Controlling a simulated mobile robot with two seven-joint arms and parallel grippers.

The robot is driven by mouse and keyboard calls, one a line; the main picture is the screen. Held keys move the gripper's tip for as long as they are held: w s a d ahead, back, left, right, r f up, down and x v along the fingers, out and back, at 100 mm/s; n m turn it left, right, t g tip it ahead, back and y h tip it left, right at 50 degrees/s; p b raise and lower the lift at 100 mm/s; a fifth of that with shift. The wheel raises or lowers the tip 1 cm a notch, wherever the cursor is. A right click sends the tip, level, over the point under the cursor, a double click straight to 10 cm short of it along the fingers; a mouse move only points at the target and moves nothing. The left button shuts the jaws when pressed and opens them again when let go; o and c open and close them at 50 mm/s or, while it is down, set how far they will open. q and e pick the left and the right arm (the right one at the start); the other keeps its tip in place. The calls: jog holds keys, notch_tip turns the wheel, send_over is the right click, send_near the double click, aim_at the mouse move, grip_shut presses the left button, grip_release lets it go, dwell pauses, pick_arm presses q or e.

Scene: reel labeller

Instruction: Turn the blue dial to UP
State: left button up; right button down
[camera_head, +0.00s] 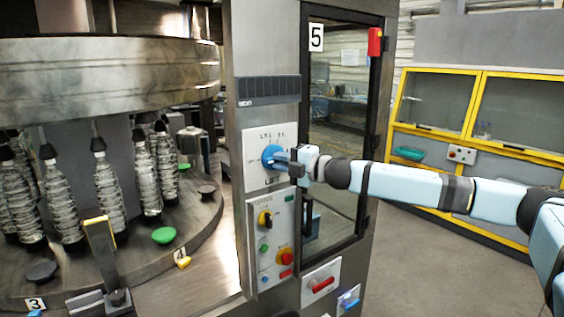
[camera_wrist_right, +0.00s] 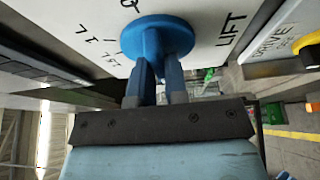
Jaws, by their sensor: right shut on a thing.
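The blue dial (camera_head: 271,157) sits on a white panel (camera_head: 257,176) marked LIFT, on the grey machine column. My right gripper (camera_head: 287,161) reaches it from the right and is shut on it. In the right wrist view the round blue dial (camera_wrist_right: 157,40) is at the top middle, with the two fingers of my right gripper (camera_wrist_right: 157,75) on its near side. Black marks and lettering surround the dial on the panel; they are too small or turned to read fully, so the dial's setting is unclear. My left gripper is not in view.
Below is a control panel (camera_head: 269,240) with a black-and-yellow knob and several buttons. A glass door (camera_head: 340,130) marked 5 stands right of the column. At left, a round table (camera_head: 140,262) carries several bottles. Yellow-framed cabinets (camera_head: 470,150) stand behind my right arm.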

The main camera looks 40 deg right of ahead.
dwell(0.6)
jog(key=c, duration=1.1)
grip_release()
jog(key=shift+c, duration=0.2)
jog(key=b+v, duration=0.5)
jog(key=v, duration=0.8)
jog(key=shift+s, duration=0.4)
